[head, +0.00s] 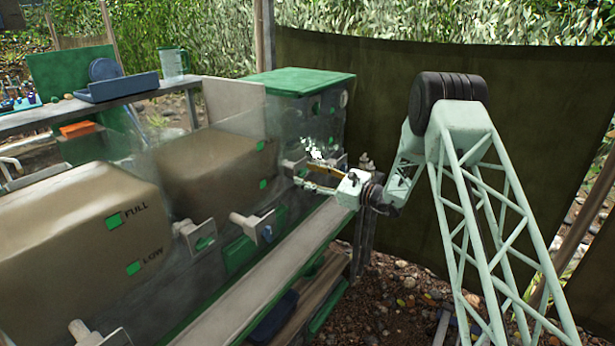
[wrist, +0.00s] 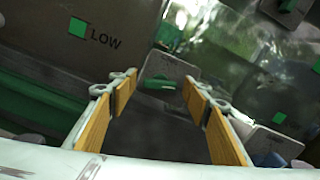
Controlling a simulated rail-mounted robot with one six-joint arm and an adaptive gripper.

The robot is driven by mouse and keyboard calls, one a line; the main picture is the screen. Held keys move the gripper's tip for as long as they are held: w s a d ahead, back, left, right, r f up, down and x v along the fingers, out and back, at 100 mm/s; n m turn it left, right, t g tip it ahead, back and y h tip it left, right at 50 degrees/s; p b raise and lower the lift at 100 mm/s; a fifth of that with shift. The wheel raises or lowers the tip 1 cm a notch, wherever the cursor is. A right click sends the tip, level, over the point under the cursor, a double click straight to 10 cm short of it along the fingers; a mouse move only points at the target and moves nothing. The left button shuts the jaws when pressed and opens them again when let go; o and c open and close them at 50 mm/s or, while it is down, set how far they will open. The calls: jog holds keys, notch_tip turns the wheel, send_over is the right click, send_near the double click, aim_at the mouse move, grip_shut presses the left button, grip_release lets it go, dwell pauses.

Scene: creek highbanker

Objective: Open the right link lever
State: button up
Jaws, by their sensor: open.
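My gripper (head: 308,172) is open beside the right end of the clear-walled machine. In the wrist view its two wooden-padded fingers (wrist: 157,92) stand apart. A green lever (wrist: 160,84) on a grey plate (wrist: 158,66) shows between and beyond the fingertips. The fingers are not closed on it, and I cannot tell whether they touch the plate. In the head view a grey plate (head: 293,168) shows just left of the fingers, and the lever there is too small or hidden to make out.
Two brown tanks fill the machine; the left one (head: 80,240) is marked FULL and LOW. Other plates with fittings (head: 253,222) are on its front. A long grey ledge (head: 265,270) runs below my gripper. A dark green screen (head: 385,130) stands behind.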

jog(key=c, duration=0.8)
jog(key=shift+c, duration=0.2)
jog(key=shift+m, duration=0.4)
jog(key=shift+m+p, duration=0.8)
jog(key=shift+m, duration=0.4)
jog(key=o, duration=0.8)
jog(key=shift+o, duration=0.2)
